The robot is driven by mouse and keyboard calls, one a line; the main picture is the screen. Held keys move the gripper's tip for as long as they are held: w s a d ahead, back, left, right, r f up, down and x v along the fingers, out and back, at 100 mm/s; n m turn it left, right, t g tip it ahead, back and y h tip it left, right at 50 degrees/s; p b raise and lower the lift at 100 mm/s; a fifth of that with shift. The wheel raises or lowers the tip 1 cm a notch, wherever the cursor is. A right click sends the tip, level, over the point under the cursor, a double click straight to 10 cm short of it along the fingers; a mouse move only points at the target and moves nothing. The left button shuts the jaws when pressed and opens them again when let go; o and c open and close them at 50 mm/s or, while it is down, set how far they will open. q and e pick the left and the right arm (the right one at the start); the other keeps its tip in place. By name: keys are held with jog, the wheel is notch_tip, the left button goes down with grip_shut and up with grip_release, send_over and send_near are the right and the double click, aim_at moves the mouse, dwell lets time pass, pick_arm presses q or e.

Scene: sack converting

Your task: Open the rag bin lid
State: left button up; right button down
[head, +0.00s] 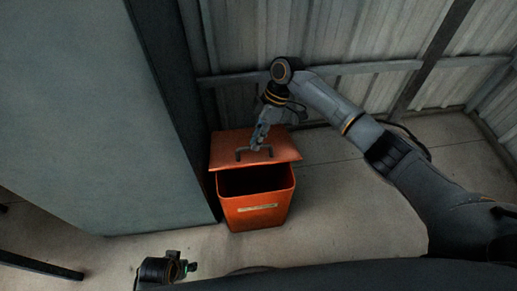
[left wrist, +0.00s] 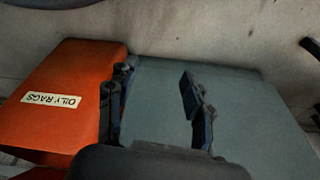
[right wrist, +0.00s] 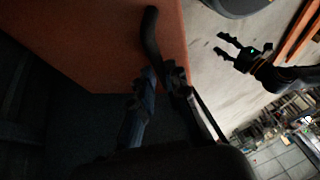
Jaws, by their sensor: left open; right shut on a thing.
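The orange rag bin (head: 257,213) stands on the floor in the head view. Its lid (head: 284,150) is tilted up, with a dark gap at the front showing the inside. My right gripper (head: 259,143) is shut on the dark lid handle (head: 241,154). In the right wrist view, its fingers (right wrist: 160,92) close around the handle (right wrist: 151,35) against the orange lid (right wrist: 95,40). My left gripper (left wrist: 155,105) is open and empty, away from the bin; the bin's "OILY RAGS" label (left wrist: 51,99) shows in the left wrist view.
A tall grey-green cabinet (head: 100,110) stands close on the bin's left. A corrugated metal wall (head: 350,35) with rails is behind it. The concrete floor (head: 340,185) right of the bin is clear. A dark bar (head: 40,265) shows at lower left.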

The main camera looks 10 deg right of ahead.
pick_arm(q)
jog(key=shift+s+f, duration=0.1)
jog(key=shift+f, duration=0.1)
pick_arm(e)
jog(key=shift+w+d+r, duration=0.1)
jog(key=shift+w+r, duration=0.85)
jog(key=shift+w, duration=0.3)
pick_arm(q)
jog(key=shift+d+r, duration=0.1)
jog(key=shift+d, duration=0.05)
jog(key=c, duration=0.5)
jog(key=w+d+r+m, duration=0.2)
jog(key=w, duration=0.1)
jog(key=w+d+r+m, duration=0.2)
jog(key=w+d+m, duration=0.1)
jog(key=w+d+r+m, duration=0.2)
jog(key=w+d, duration=0.1)
jog(key=shift+r+t+h, duration=0.15)
jog(key=shift+t+h, duration=0.25)
grip_shut()
jog(key=m+t+y, duration=0.1)
jog(key=m+t, duration=0.3)
jog(key=m, duration=2.3)
send_near(244, 147)
jog(key=x, duration=0.7)
pick_arm(e)
jog(key=shift+f, duration=0.1)
